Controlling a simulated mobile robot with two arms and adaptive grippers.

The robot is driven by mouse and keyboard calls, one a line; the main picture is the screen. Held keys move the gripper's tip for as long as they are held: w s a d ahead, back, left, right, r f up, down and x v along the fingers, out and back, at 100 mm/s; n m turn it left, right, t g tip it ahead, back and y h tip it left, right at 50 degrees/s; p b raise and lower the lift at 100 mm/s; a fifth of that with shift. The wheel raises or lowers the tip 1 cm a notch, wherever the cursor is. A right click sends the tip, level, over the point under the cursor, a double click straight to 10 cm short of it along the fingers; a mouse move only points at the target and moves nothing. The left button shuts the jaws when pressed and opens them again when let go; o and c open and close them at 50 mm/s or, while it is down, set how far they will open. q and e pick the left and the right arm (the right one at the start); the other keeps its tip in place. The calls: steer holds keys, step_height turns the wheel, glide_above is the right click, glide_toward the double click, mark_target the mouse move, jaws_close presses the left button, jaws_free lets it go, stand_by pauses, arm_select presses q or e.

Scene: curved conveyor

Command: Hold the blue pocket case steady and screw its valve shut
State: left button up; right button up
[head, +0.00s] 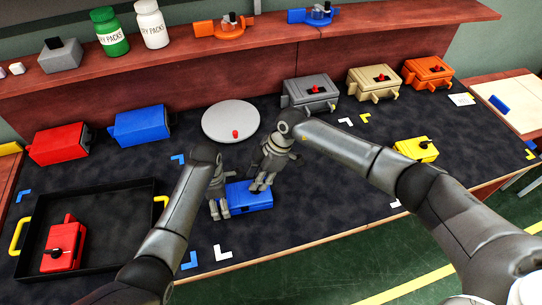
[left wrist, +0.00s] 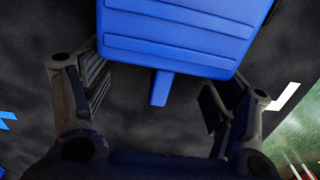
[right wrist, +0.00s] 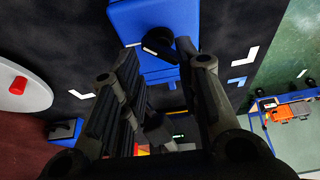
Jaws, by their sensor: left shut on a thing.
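The blue pocket case (head: 252,196) lies on the dark mat near its front edge, in the middle of the head view. My left gripper (head: 217,207) is at its left end and shut on it. In the left wrist view the case's ribbed body (left wrist: 180,35) fills the top, with a narrow blue tab (left wrist: 161,88) pointing down between the fingers. My right gripper (right wrist: 160,65) is open over the case. The black valve handle (right wrist: 158,42) shows at its fingertips, on the case (right wrist: 140,18); I cannot tell whether they touch it.
A black tray (head: 110,200) holding a red case (head: 65,245) is at left. Red (head: 60,143) and blue (head: 140,124) cases, a round grey plate (head: 230,118) and grey, tan and orange cases stand behind. A yellow case (head: 415,149) is at right. Corner marks dot the mat.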

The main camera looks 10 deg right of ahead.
steer(key=v, duration=0.9)
steer(key=shift+r, duration=0.2)
steer(key=shift+d, duration=0.1)
